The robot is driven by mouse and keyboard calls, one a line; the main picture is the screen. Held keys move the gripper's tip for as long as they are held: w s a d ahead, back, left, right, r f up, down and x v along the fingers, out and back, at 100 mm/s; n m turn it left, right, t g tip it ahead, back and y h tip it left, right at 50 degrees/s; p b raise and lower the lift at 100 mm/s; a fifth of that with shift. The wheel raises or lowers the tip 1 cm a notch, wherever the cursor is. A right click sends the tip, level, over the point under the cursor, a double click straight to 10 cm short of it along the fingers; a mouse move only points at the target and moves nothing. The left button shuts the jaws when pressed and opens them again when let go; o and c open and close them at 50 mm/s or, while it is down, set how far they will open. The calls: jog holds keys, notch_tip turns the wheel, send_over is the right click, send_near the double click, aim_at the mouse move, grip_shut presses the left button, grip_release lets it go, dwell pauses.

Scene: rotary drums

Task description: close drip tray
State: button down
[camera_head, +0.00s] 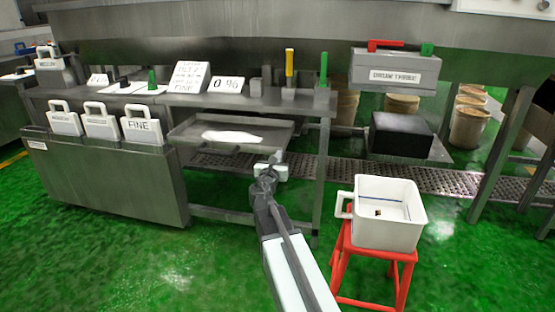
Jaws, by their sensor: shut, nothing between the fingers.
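The drip tray (178,137) is a shallow grey metal tray with a white patch inside. It sits under the steel bench, right of the grey cabinet, and its open top shows. My gripper (277,160) is shut and empty at the end of my outstretched arm. It appears near the front right corner of the tray. I cannot tell whether it touches the tray's edge.
A red stool (345,265) carries a white bin (392,235) to the right of my arm. The bench (220,101) has white cards and upright handles on top. A bench leg (321,185) stands right of my gripper. Green floor is free at left front.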

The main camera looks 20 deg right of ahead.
jog(key=x, duration=2)
jog(key=shift+a, duration=0.15)
jog(key=shift+w+d+r, duration=0.1)
jog(key=shift+w+d, duration=0.25)
jog(key=shift+w, duration=0.05)
jog(key=shift+w+d, duration=0.1)
jog(key=v, duration=1.5)
